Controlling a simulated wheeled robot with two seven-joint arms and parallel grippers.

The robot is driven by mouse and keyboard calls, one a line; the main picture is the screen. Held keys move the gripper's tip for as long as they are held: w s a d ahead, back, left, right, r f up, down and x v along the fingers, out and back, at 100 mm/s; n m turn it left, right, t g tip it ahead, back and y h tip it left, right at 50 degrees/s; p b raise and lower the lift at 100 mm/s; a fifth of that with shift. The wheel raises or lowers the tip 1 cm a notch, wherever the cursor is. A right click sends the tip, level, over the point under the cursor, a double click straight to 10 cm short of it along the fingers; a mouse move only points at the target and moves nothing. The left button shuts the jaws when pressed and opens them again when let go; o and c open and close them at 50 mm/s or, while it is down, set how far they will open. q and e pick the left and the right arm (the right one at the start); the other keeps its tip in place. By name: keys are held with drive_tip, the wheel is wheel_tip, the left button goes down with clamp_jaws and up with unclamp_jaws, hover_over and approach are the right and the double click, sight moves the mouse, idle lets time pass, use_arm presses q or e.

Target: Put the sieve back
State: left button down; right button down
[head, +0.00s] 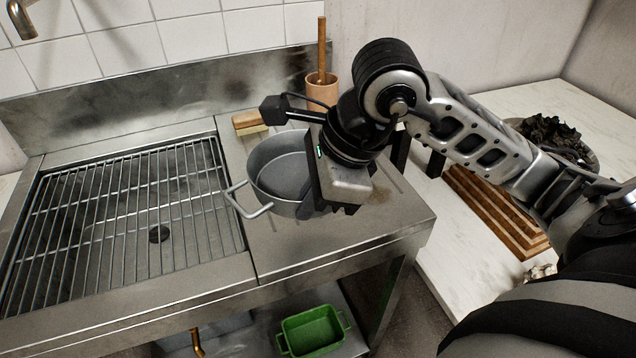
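A round grey metal pan (277,171) with a loop handle at its left stands on the steel worktop, right of the sink grid. No mesh shows in it, so I cannot tell whether it is the sieve; no other clear sieve shows. My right gripper (326,205) points down at the pan's right rim and hides that side. Its fingers are mostly hidden behind its own body, so I cannot tell whether it is open or whether it touches or grips the rim. My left gripper is out of view.
A wire grid (120,215) covers the sink at left. A wooden block brush (248,123) and a clay-coloured pot (321,88) with a wooden handle stand behind the pan. A green tub (313,331) sits below. Stacked boards (490,213) and a dark-filled bowl (553,137) stand right.

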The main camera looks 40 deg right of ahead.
drive_tip(key=w+d+f, duration=0.2)
drive_tip(key=w+d, duration=0.1)
drive_tip(key=shift+w+d+f, duration=0.1)
drive_tip(key=shift+w+f, duration=0.15)
drive_tip(key=shift+w, duration=0.05)
hover_over(318, 219)
wheel_tip(318, 219, down, 5)
drive_tip(key=shift+s+f+p, duration=0.15)
drive_tip(key=shift+f+p, duration=0.05)
drive_tip(key=shift+p, duration=0.15)
drive_tip(key=shift+f, duration=0.2)
wheel_tip(318, 219, down, 3)
drive_tip(key=shift+f+p, duration=0.1)
drive_tip(key=shift+p, duration=0.4)
drive_tip(key=shift+f, duration=0.25)
drive_tip(key=c, duration=1.7)
unclamp_jaws()
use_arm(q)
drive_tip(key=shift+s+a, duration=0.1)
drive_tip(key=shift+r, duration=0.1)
use_arm(e)
drive_tip(key=shift+r, duration=0.1)
